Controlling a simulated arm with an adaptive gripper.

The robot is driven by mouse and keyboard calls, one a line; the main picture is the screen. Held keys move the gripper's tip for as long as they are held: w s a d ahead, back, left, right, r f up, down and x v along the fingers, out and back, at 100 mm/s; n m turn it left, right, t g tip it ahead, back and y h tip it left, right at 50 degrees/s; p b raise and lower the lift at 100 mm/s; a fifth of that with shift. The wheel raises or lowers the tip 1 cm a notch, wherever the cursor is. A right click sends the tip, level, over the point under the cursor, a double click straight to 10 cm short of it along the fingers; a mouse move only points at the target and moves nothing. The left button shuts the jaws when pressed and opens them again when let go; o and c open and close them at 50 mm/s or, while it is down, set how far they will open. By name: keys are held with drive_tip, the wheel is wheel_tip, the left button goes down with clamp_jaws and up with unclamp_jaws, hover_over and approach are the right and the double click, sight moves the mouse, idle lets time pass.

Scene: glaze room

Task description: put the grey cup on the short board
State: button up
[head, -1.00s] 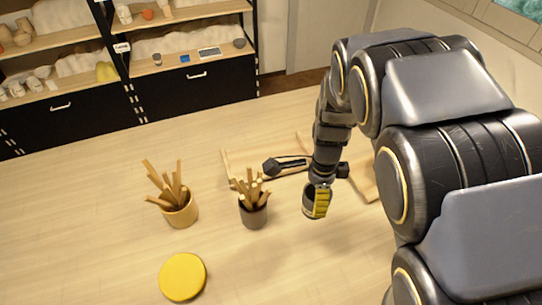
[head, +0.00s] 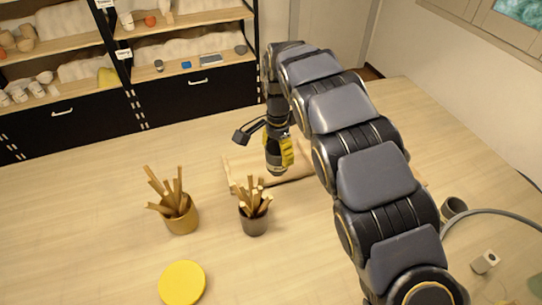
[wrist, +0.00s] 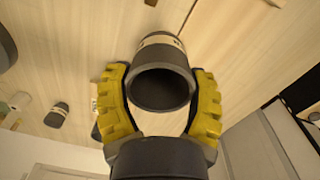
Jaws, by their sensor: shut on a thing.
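My gripper (wrist: 162,105) has yellow padded fingers and is shut around a dark grey cup (wrist: 160,88), whose open mouth faces the wrist camera. A pale band circles the cup. In the head view my gripper (head: 287,152) holds the cup (head: 275,168) upright at the pale wooden board (head: 297,171), behind the stick pots. My arm hides part of the board. Whether the cup's base touches the board cannot be told. In the wrist view pale wood lies beyond the cup.
A grey pot of sticks (head: 255,223) and a tan pot of sticks (head: 182,218) stand left of my arm. A yellow disc (head: 182,283) lies in front. Another dark cup (head: 453,208) and a small white block (head: 485,262) are at right. The left table is clear.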

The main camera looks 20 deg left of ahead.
sight(272, 148)
drive_tip(key=shift+w+a+f, duration=0.75)
drive_tip(key=shift+w+f, duration=0.3)
drive_tip(key=shift+f, duration=0.65)
drive_tip(key=shift+w+a+f, duration=0.8)
drive_tip(key=shift+w+f, duration=0.3)
drive_tip(key=shift+f, duration=0.6)
drive_tip(key=shift+w+a+f, duration=0.75)
drive_tip(key=shift+w+f, duration=0.3)
drive_tip(key=shift+f, duration=0.65)
drive_tip(key=shift+f, duration=0.15)
drive_tip(key=o, duration=1.2)
drive_tip(key=shift+c, duration=0.2)
